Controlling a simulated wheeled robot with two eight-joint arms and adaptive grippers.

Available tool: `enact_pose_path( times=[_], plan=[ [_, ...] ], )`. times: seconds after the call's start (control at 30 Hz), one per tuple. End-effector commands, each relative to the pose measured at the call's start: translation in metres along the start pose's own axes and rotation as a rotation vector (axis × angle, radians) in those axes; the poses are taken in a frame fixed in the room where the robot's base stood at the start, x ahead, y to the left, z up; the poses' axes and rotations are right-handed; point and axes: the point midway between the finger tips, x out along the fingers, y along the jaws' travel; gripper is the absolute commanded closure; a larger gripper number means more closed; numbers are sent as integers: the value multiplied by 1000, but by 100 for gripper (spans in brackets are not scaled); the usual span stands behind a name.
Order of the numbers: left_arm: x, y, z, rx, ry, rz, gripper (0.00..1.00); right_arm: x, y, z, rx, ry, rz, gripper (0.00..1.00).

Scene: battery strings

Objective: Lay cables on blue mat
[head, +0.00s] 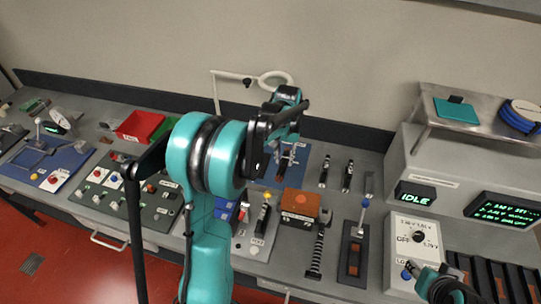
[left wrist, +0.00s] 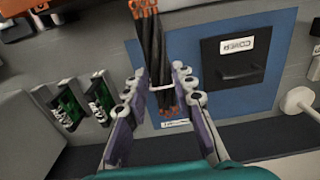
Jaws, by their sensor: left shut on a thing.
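In the left wrist view a bundle of black cables (left wrist: 150,48) with orange ends and a pale tie lies between the fingers of my left gripper (left wrist: 158,86). The gripper is shut on it. The bundle is over the blue mat (left wrist: 283,85); whether it touches the mat I cannot tell. In the head view my left gripper (head: 286,148) is over the blue mat (head: 308,158) at the back of the bench, and the arm hides much of it. Part of my right arm, perhaps with its gripper (head: 412,270), shows at the lower right; its jaws are unclear.
A black block labelled COVER (left wrist: 238,60) sits on the mat beside the cables. An orange block (head: 300,203) stands in front of the mat. Small black and green parts (left wrist: 101,100) stand beside it. A grey console (head: 435,165) with an IDLE display stands at right.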

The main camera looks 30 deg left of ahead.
Motion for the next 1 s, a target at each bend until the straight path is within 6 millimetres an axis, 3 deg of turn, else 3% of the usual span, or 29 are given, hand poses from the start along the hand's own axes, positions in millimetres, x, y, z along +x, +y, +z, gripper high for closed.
enact_pose_path(
  times=[0.17, 0.4, 0.6, 0.77, 1.0],
  plan=[
    [20, 0, -20, 0, 0, 0, 100, 6, 0, 4, 0, 0, 0, 60],
    [54, 1, -77, 0, 0, 0, 100, 14, 0, 10, 0, 0, 0, 60],
    [73, 1, -110, 0, 0, 0, 100, 18, 0, 12, 0, 0, 0, 60],
    [79, 1, -117, 0, 0, 0, 100, 19, 0, 13, 0, 0, 0, 60],
    [112, 1, -117, 0, 0, 0, 100, 26, 0, 19, 0, 0, 0, 60]
  ],
)
